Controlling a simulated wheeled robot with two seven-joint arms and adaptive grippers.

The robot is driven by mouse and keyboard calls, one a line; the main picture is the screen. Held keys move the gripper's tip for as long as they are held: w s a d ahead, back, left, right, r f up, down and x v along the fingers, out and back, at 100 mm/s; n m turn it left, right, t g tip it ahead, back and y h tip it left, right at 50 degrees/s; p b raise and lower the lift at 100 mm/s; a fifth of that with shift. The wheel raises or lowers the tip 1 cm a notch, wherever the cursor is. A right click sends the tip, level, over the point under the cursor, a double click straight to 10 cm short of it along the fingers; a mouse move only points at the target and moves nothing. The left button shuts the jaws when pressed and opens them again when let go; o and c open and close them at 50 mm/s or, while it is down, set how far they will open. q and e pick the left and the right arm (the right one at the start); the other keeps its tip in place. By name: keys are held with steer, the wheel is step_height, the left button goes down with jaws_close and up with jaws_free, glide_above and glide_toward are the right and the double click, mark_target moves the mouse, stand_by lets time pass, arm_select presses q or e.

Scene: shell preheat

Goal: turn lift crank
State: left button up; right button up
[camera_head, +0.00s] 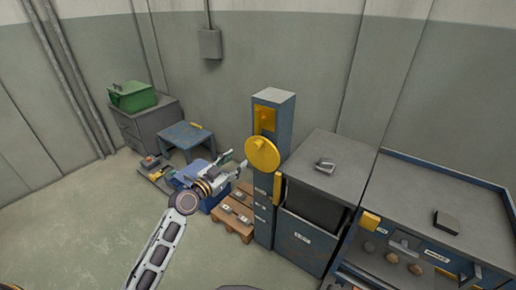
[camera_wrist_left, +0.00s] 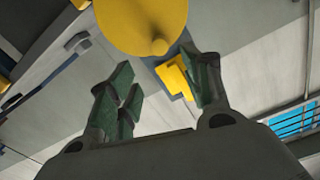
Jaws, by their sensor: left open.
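The lift crank is a round yellow disc (camera_head: 262,154) on the front of a tall blue-grey column (camera_head: 284,115). In the left wrist view the yellow disc (camera_wrist_left: 135,20) is at the top, with a round knob (camera_wrist_left: 160,47) near its lower edge. My left gripper (camera_head: 236,164) is just left of the disc in the head view. In the left wrist view my left gripper (camera_wrist_left: 162,80) has its green-padded fingers apart, with nothing seen held between them. The knob lies just beyond the gap between the fingers, and contact is not visible. My right gripper is not in view.
A wooden pallet (camera_head: 233,222) lies on the floor left of the column. A grey-topped cabinet (camera_head: 340,156) stands right of it, then a workbench (camera_head: 460,196). A blue table (camera_head: 187,137) and a grey drawer cabinet (camera_head: 150,122) stand at left. Floor at front left is clear.

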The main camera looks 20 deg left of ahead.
mark_target(255, 146)
arm_select(q)
steer(key=shift+w, duration=0.1)
steer(key=shift+x, duration=6.8)
steer(key=shift+f, duration=0.1)
jaws_close()
